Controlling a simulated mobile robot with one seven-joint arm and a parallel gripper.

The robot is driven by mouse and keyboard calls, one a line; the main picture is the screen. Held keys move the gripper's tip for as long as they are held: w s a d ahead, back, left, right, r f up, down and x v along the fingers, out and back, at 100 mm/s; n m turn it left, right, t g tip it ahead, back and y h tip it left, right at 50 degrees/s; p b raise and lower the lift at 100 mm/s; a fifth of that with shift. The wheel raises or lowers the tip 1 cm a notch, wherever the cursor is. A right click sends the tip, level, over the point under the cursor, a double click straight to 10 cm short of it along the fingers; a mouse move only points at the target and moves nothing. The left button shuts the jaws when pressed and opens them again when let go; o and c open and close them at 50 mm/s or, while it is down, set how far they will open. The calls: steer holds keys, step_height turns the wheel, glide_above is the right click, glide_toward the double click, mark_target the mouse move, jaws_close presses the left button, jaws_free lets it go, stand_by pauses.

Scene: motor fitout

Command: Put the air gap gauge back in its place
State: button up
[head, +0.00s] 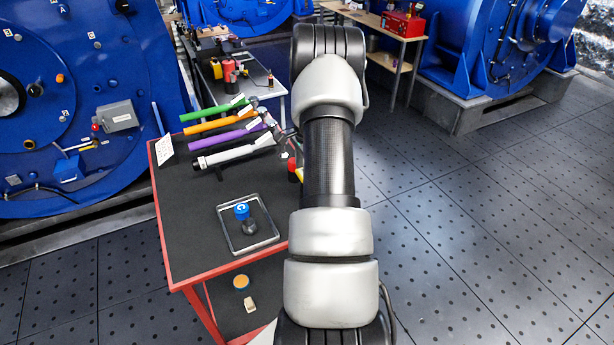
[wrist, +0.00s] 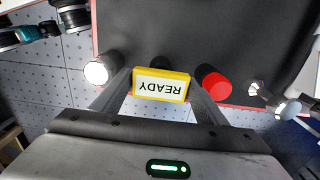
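A yellow-framed block with a white face reading READY (wrist: 161,85) shows upside down between the fingers of my gripper (wrist: 160,75) in the wrist view. A small dark part shows behind it. It may be the air gap gauge, but no label confirms this. The fingers stand on both sides of the block near its upper edges. I cannot tell whether they press on it. In the head view my arm hides the gripper. A tray (head: 227,238) on the red-edged table (head: 190,235) holds a dark object with a blue top (head: 242,211).
A red cylinder (wrist: 215,84) and a white-faced cylinder (wrist: 97,73) stand close on either side of the fingers. Green (head: 212,109), orange (head: 212,124), purple (head: 222,139) and white (head: 228,155) handled tools lie along the table's back. Bare tabletop lies around the tray.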

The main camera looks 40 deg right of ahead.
steer(key=shift+o, duration=1.4)
step_height(320, 180, up, 18)
steer(key=shift+f, duration=0.25)
